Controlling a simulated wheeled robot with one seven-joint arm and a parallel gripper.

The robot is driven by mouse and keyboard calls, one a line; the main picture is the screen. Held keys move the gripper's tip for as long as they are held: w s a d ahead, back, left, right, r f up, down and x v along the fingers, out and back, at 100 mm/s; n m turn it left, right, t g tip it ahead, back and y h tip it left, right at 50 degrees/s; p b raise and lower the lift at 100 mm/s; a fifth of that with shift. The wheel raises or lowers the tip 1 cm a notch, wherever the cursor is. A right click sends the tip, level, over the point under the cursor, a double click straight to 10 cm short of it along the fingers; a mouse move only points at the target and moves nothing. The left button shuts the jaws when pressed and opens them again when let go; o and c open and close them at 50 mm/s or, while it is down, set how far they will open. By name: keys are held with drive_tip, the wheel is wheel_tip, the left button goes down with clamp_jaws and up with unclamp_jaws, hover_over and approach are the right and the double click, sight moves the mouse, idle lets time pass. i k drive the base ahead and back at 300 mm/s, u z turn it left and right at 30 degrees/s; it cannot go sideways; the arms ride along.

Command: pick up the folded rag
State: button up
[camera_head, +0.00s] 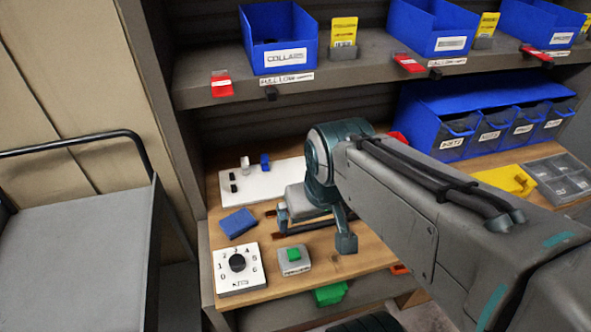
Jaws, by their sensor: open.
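The folded rag appears to be the flat blue piece (238,222) on the wooden bench top, lying left of my arm's end. My gripper (314,228) is low over the bench, to the right of the blue piece and apart from it. One finger shows clearly at its right, pointing down. The other side is hard to tell from the grey and dark shapes behind it. The gripper is open, and I see nothing held in it. My arm hides part of the bench behind and to the right.
A white dial box (254,277) and a grey box with a green button (294,260) stand near the front edge. A white board (262,185) lies behind the blue piece. A shelf (225,96) with blue bins overhangs the bench. A grey cart (80,250) is at left.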

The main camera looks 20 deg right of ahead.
sight(241, 222)
drive_tip(key=z, duration=0.8)
drive_tip(key=k, duration=1.4)
drive_tip(key=u, duration=0.7)
drive_tip(key=i, duration=1)
drive_tip(key=u, duration=0.05)
